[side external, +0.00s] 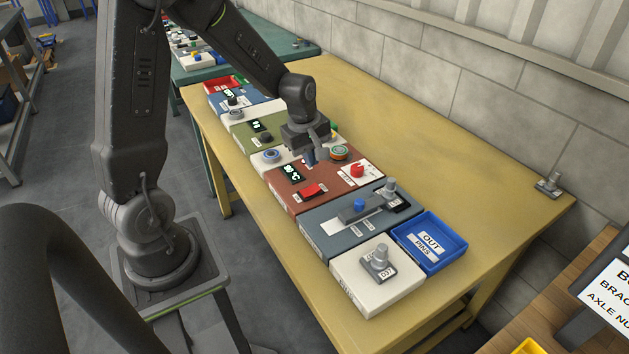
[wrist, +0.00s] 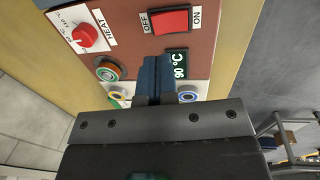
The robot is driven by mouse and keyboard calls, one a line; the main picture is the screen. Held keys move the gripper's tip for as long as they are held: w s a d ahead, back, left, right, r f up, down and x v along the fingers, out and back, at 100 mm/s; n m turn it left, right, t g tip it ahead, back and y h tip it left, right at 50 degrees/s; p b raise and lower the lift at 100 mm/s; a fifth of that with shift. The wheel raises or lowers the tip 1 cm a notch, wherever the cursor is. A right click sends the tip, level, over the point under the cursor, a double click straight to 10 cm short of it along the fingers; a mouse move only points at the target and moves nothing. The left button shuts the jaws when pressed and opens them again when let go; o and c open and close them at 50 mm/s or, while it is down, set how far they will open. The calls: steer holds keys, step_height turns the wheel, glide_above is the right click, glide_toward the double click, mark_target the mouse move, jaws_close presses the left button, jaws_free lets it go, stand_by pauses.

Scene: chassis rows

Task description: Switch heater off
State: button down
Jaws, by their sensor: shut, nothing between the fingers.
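The heater is a red-brown box (side external: 335,191) in the row on the bench; its top (wrist: 130,50) fills the upper wrist view. It carries a red rocker switch (wrist: 170,22), also in the side view (side external: 312,190), with OFF printed left and ON right in the wrist view. I cannot tell which half is pressed. A lit display (wrist: 180,63) reads 90 °C. A red HEAT knob (wrist: 85,35) sits on a white plate. My gripper (wrist: 155,66) is shut and empty, its blue fingers over the box beside the display, apart from the switch. It is above the box's far-left part in the side view (side external: 309,158).
A round orange-and-green button (wrist: 107,70) is near my fingers.

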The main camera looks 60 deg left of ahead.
mark_target(311, 191)
steer(key=f, duration=0.5)
steer(key=w+f, duration=0.1)
steer(key=f, duration=0.2)
steer(key=shift+w, duration=0.1)
steer(key=shift+w+f+g, duration=0.1)
steer(key=shift+f+g, duration=0.15)
steer(key=shift+g, duration=0.05)
steer(key=shift+s+r, duration=0.25)
steer(key=shift+s, duration=0.6)
